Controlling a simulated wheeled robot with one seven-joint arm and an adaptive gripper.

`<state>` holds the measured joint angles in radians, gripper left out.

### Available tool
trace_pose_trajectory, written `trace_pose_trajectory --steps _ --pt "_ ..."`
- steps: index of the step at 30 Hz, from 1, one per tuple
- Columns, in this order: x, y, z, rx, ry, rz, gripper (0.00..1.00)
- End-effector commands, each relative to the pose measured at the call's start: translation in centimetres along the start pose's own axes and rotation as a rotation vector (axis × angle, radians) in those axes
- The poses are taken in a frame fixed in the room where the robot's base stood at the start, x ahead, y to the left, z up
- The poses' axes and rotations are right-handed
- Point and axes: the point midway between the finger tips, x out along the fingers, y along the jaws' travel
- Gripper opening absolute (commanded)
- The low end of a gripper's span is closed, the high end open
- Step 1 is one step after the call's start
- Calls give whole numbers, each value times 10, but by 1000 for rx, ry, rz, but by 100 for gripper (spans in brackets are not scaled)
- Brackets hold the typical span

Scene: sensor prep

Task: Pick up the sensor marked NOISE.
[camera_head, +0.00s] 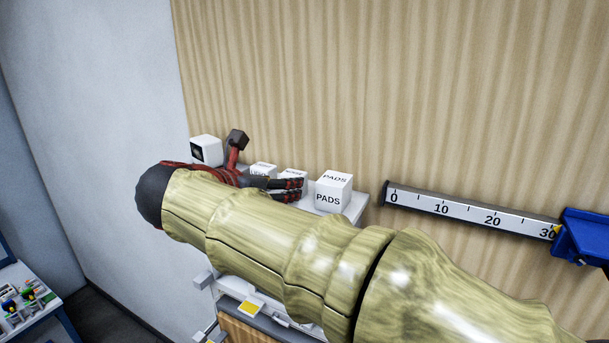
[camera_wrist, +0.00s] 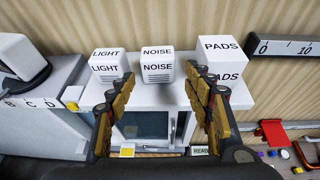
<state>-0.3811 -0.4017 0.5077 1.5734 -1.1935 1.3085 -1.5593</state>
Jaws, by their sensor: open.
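The NOISE sensor (camera_wrist: 158,66) is a small white box with black lettering and a slotted front. In the wrist view it stands upright on the white cabinet top, between the LIGHT sensor (camera_wrist: 107,67) and the larger PADS box (camera_wrist: 220,58). My gripper (camera_wrist: 163,92) is open and empty, its fingers to either side of the NOISE box's line and short of it. In the head view my gripper (camera_head: 290,188) is at the cabinet top beside the PADS box (camera_head: 332,192). There my arm hides much of the cabinet, and the small boxes are partly covered.
The PADS box stands close behind my right finger in the wrist view. A white device (camera_wrist: 22,55) stands at the left, above a surface lettered B, C, D. A ruler (camera_head: 470,213) runs along the wood wall at the right, ending at a blue block (camera_head: 590,235).

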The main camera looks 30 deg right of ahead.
Motion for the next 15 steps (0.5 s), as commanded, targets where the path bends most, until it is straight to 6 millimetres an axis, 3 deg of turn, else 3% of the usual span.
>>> trace_pose_trajectory --steps 4,11,15 --pt "19 -1 3 -1 3 -3 52" --pt "34 0 1 -1 -3 -2 52" --pt "57 1 -1 0 1 -4 52"
